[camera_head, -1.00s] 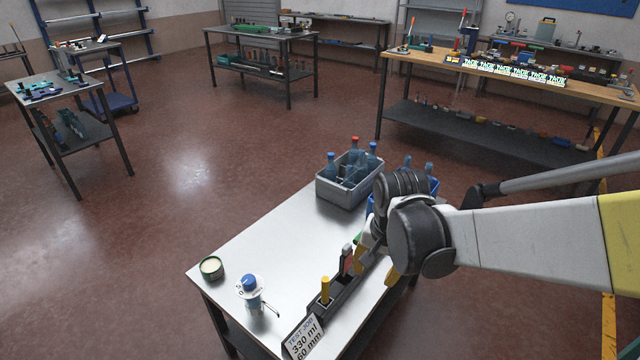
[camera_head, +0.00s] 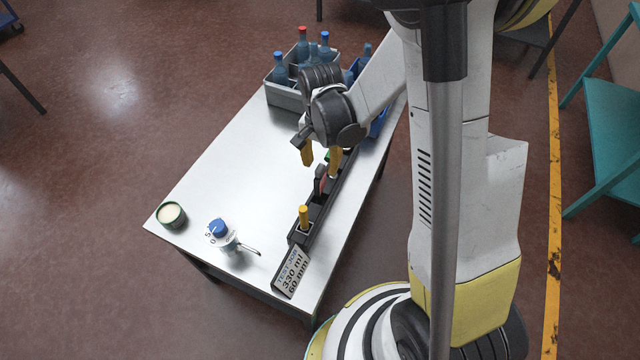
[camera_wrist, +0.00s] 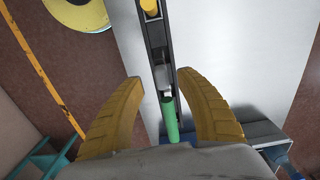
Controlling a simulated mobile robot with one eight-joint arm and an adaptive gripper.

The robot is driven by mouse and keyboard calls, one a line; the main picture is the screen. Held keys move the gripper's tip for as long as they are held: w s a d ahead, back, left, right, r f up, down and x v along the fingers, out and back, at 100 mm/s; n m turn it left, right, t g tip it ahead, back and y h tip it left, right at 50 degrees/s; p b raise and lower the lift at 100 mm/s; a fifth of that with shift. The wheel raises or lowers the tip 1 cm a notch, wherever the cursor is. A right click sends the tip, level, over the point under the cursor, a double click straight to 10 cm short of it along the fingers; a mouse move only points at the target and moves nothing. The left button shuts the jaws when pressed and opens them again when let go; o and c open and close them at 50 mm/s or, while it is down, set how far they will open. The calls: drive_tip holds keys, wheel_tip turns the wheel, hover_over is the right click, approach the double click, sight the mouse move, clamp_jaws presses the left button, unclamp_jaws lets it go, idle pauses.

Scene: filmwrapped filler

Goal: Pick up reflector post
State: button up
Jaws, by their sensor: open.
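A narrow black rack (camera_head: 335,195) lies along the right side of the metal table and holds several upright pieces. One is a yellow post (camera_head: 303,217) near its front end. A red and grey piece (camera_head: 320,182) stands further along, and a green cylinder (camera_wrist: 170,118) further still. I cannot tell which piece is the reflector post. My gripper (camera_head: 321,160) is open, with yellow fingers above the rack's far part. In the wrist view my gripper (camera_wrist: 160,78) has the green cylinder and a grey piece (camera_wrist: 162,76) between its fingers, with no contact visible.
A grey crate of bottles (camera_head: 288,95) and a blue crate (camera_head: 378,122) stand at the table's far end. The table's middle is clear.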

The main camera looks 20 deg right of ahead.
sight(319, 180)
wheel_tip(319, 180, down, 4)
drive_tip(key=shift+w+f+b, duration=0.1)
drive_tip(key=shift+f+b, duration=0.1)
drive_tip(key=shift+b, duration=0.75)
drive_tip(key=shift+r, duration=0.1)
clamp_jaws()
drive_tip(key=shift+r, duration=0.1)
